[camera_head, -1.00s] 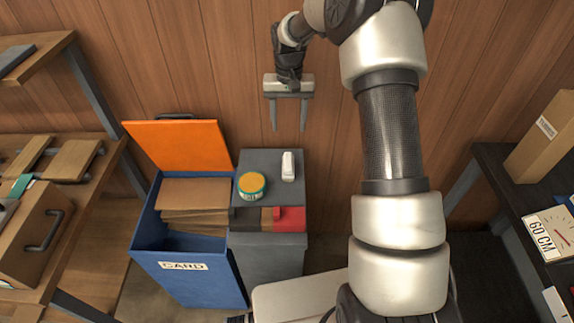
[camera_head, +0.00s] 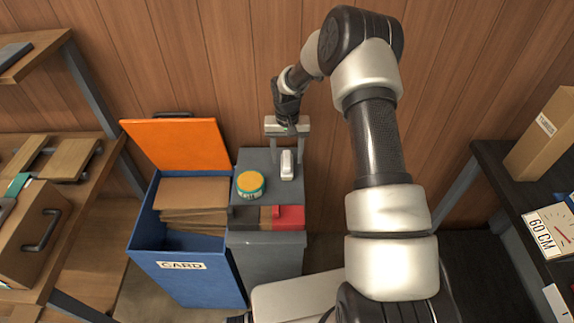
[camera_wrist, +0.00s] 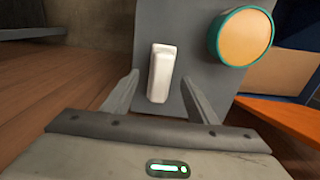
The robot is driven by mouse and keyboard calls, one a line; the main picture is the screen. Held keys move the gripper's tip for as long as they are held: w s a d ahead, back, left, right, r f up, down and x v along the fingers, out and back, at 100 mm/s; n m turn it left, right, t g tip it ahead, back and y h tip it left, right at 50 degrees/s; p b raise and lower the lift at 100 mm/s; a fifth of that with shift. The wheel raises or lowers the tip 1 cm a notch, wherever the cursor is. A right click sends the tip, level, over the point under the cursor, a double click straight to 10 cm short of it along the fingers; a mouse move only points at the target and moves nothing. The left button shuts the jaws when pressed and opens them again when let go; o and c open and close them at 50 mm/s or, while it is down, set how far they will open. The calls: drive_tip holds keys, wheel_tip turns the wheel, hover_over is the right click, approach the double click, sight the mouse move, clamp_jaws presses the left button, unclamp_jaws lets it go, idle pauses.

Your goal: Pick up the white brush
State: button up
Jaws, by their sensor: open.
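The white brush (camera_head: 287,165) is a small white block-like piece on the grey top of the bin (camera_head: 262,194), near its right side. In the wrist view the white brush (camera_wrist: 161,73) lies between and just beyond my two fingers. My gripper (camera_head: 287,165) is open, pointing down, with one finger on each side of the brush in the head view. In the wrist view my gripper (camera_wrist: 159,92) has its fingers spread apart with clear gaps to the brush. I cannot tell how high the fingertips are over the grey top.
A round tin with a yellow-orange top (camera_head: 250,184) stands left of the brush. A red piece (camera_head: 289,217) sits at the bin's front. A blue bin of cardboard (camera_head: 190,281) with an open orange lid (camera_head: 178,144) stands to the left. A wooden wall (camera_head: 240,70) is close behind.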

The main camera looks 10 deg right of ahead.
sight(287, 158)
wheel_tip(287, 158, down, 3)
drive_tip(key=shift+f, duration=0.1)
drive_tip(key=c, duration=1.2)
drive_tip(key=shift+o, duration=0.2)
wheel_tip(287, 158, up, 10)
drive_tip(key=shift+r, duration=0.1)
